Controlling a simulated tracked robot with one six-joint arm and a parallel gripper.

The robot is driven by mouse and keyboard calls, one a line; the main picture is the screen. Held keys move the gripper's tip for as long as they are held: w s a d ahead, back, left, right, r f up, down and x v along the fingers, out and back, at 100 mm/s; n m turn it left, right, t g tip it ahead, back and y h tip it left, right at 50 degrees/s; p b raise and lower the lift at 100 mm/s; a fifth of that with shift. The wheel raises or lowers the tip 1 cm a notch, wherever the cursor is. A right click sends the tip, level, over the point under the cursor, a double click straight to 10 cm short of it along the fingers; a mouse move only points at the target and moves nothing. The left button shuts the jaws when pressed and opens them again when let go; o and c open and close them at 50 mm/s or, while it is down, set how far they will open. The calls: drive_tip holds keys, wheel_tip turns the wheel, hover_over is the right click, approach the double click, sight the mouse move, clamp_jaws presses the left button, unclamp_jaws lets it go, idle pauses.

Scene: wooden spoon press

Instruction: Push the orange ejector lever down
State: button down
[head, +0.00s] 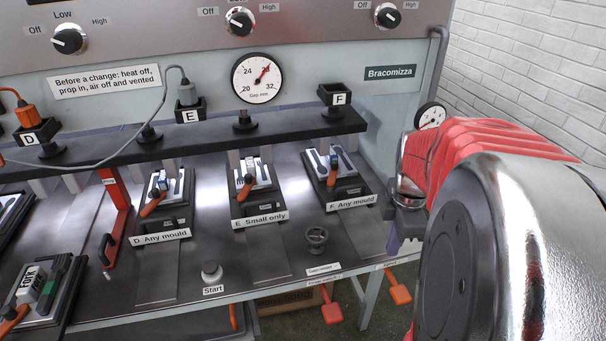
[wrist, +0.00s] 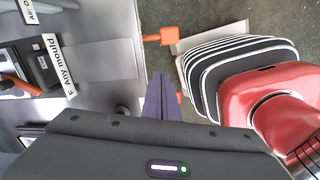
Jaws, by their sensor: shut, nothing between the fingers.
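Two orange paddle levers stick out below the bench's front edge in the head view, a nearer one (head: 331,308) and one farther right (head: 399,290). The small labels above them are too small to read surely. The wrist view shows an orange paddle (wrist: 166,36) at the bench edge and a sliver of orange beside my fingertips. My gripper (head: 392,243) has purple fingers, shut and empty, at the right end of the bench, above the right lever in the picture. In the wrist view my gripper (wrist: 161,84) points past the bench edge; contact with a lever cannot be told.
The bench holds mould stations with orange handles, including F (head: 335,177) and E (head: 252,187). A Start knob (head: 211,272) and a dark handwheel (head: 316,238) stand near the front edge. A brick wall (head: 530,70) is at right. Floor shows beyond the bench edge.

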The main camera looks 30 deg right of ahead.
sight(402, 293)
drive_tip(key=s+d+f+n, duration=0.2)
drive_tip(key=s+d+f, duration=0.1)
drive_tip(key=d, duration=0.2)
drive_tip(key=shift+d+n+g+y, duration=0.3)
drive_tip(key=shift+n+g, duration=0.1)
drive_tip(key=shift+s, duration=0.1)
wheel_tip(402, 293, down, 14)
drive_tip(key=shift+f, duration=0.1)
idle(0.5)
